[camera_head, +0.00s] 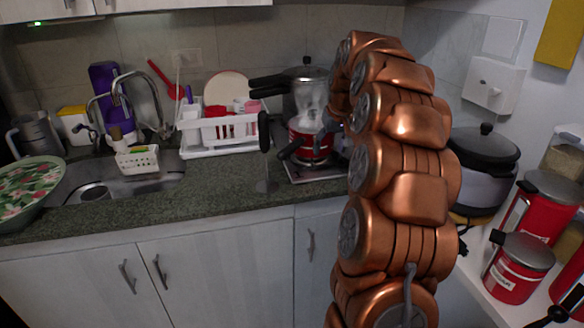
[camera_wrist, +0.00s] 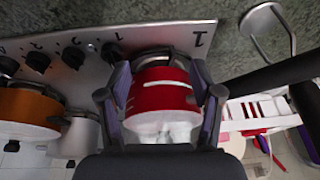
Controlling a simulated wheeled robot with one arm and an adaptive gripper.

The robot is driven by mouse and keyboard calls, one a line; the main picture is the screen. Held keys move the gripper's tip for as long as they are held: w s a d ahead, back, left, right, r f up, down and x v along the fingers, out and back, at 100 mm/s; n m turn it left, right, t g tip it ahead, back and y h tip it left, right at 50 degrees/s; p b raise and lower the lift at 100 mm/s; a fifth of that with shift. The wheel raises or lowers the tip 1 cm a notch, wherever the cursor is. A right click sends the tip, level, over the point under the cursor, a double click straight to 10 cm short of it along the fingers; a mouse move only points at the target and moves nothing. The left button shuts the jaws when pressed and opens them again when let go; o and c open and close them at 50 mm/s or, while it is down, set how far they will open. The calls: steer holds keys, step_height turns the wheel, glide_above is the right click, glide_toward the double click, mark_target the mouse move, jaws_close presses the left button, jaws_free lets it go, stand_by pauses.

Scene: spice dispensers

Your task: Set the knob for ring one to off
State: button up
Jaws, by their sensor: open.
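The stove's pale metal panel (camera_wrist: 185,35) crosses the top of the wrist view, with a large "1" at its right end. A row of black knobs runs along it. The rightmost knob (camera_wrist: 112,50) is beside a small digit that looks like 1 and lies just beyond my left fingertip. Its pointer setting is too small to read. My gripper (camera_wrist: 160,75) is open, its fingers on either side of a red pot (camera_wrist: 160,90) in the picture; contact cannot be told. In the head view the stove (camera_head: 318,172) is partly hidden by my arm.
More knobs (camera_wrist: 73,57) stand close to the left. An orange-brown pot (camera_wrist: 30,103) is on the left. A dark pot (camera_head: 305,90) stands behind the red one, its long handles reaching left. A white dish rack (camera_head: 190,140) is farther left. The counter in front (camera_head: 230,180) is clear.

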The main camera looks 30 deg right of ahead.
steer(key=s+a, duration=0.2)
steer(key=a, duration=0.3)
steer(key=s+a+r+n+g+p, duration=0.1)
steer(key=s+a, duration=0.1)
steer(key=a, duration=0.4)
steer(key=s+a+y+p, duration=0.1)
steer(key=s+a, duration=0.1)
steer(key=a, duration=0.3)
steer(key=shift+s+a+r+n, duration=0.2)
steer(key=shift+s+a+n, duration=0.05)
steer(key=shift+a+n, duration=0.15)
steer(key=shift+p, duration=0.3)
steer(key=s+a+n+g+p, duration=0.1)
steer(key=s+a+g+p, duration=0.15)
steer(key=s+a, duration=0.85)
steer(key=s+a+f+g+p, duration=0.1)
steer(key=s+a+f, duration=0.1)
steer(key=s, duration=0.7)
steer(key=s+a+f+n+g+p, duration=0.1)
steer(key=s+a+f, duration=0.2)
steer(key=s, duration=0.6)
steer(key=shift+s+a, duration=0.15)
steer(key=shift+s, duration=0.05)
